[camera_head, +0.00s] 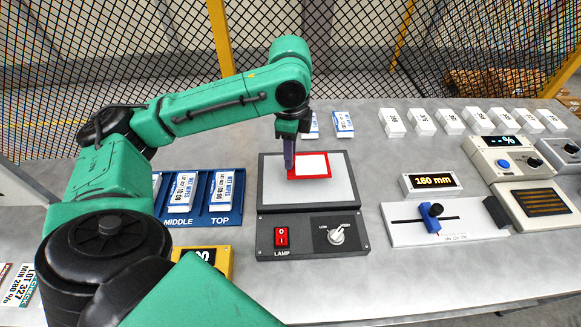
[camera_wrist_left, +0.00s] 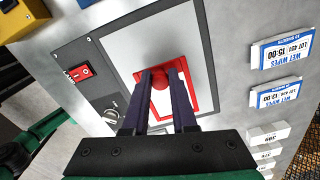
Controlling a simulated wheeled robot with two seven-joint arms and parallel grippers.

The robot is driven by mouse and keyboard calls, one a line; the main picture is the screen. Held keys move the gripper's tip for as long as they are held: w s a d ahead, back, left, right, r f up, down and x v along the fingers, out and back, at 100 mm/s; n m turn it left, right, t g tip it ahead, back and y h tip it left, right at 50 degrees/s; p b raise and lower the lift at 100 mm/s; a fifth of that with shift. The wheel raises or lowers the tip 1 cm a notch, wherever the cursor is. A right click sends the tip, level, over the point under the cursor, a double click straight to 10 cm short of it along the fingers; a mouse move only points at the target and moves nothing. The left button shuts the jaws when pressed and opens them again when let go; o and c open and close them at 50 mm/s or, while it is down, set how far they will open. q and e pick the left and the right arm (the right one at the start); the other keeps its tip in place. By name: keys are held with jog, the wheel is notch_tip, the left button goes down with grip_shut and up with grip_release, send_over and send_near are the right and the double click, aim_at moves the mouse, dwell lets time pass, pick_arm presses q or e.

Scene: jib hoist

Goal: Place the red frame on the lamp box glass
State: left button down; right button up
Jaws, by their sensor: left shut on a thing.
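The red frame (camera_head: 322,175), a thin rectangle around a white middle, is over the pale glass (camera_head: 282,195) of the lamp box (camera_head: 262,226), in the upper middle of the glass. My left gripper (camera_head: 289,165) reaches down at the frame's left side. In the left wrist view my left gripper (camera_wrist_left: 164,76) is shut on the red knob of the red frame (camera_wrist_left: 189,66). The frame looks flat over the glass (camera_wrist_left: 122,50); I cannot tell whether it touches. My right gripper is not in view.
The lamp box has a red switch (camera_head: 281,237) and a dial (camera_head: 336,235). A blue tray (camera_head: 205,219) with white packs stands left. A blue slider gauge (camera_head: 433,219) and a 160 mm display (camera_head: 431,183) stand right. White blocks (camera_head: 422,122) line the back near a mesh fence (camera_head: 350,45).

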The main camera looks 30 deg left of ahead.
pick_arm(q)
jog(key=f, duration=0.3)
jog(key=shift+s+d, duration=0.15)
jog(key=shift+s, duration=0.15)
jog(key=shift+f, duration=0.3)
jog(key=shift+w, duration=0.1)
jog(key=c, duration=0.7)
grip_release()
jog(key=shift+f, duration=0.1)
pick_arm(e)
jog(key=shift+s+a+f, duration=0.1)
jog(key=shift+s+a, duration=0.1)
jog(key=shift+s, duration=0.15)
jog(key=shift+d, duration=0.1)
